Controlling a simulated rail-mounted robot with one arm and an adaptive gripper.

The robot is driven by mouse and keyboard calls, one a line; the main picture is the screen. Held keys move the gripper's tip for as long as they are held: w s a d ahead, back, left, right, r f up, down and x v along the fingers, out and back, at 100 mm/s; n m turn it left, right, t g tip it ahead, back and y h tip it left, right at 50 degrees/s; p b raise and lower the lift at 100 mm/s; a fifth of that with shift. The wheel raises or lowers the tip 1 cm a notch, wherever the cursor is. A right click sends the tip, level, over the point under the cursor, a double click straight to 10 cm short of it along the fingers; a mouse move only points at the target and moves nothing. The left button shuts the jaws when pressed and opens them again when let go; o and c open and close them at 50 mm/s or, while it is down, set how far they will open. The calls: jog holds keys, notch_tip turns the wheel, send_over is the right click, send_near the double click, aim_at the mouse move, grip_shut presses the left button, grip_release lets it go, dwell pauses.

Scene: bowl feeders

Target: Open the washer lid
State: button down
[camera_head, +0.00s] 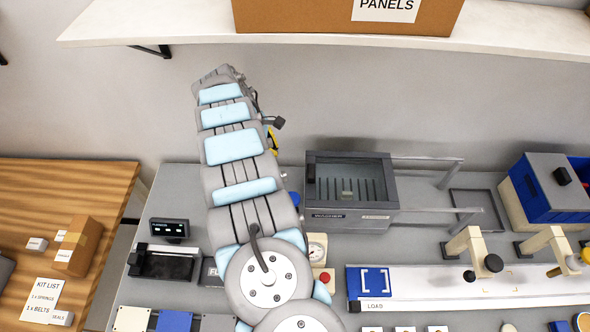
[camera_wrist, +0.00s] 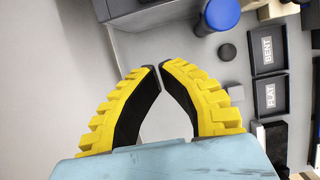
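The washer (camera_head: 312,190) is a dark grey box on the bench, right of my arm, with a label strip on its front. Its lid (camera_head: 350,156) has a dark frame around a clear pane and lies down over the box; vertical slats show through it. My gripper (camera_wrist: 158,67) has yellow ribbed fingers with black pads. Their tips nearly meet and nothing shows between them. In the head view only a yellow bit of my gripper (camera_head: 271,139) shows, behind my arm, left of and above the washer. A grey box edge at the wrist view's top appears to be the washer (camera_wrist: 150,14).
A blue cylinder (camera_wrist: 222,13) stands beside the washer. Trays marked BENT (camera_wrist: 267,49) and FLAT (camera_wrist: 270,95) lie near it. Pale rails (camera_head: 430,159) extend right of the washer. A shelf (camera_head: 200,30) with a cardboard box (camera_head: 290,15) hangs above. A gauge (camera_head: 317,249) stands in front.

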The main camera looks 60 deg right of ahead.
jog(key=s+d+f+p, duration=0.2)
jog(key=s+f+p, duration=0.1)
jog(key=s+f, duration=0.4)
jog(key=shift+d+x, duration=0.2)
jog(key=shift+x, duration=0.85)
dwell(0.5)
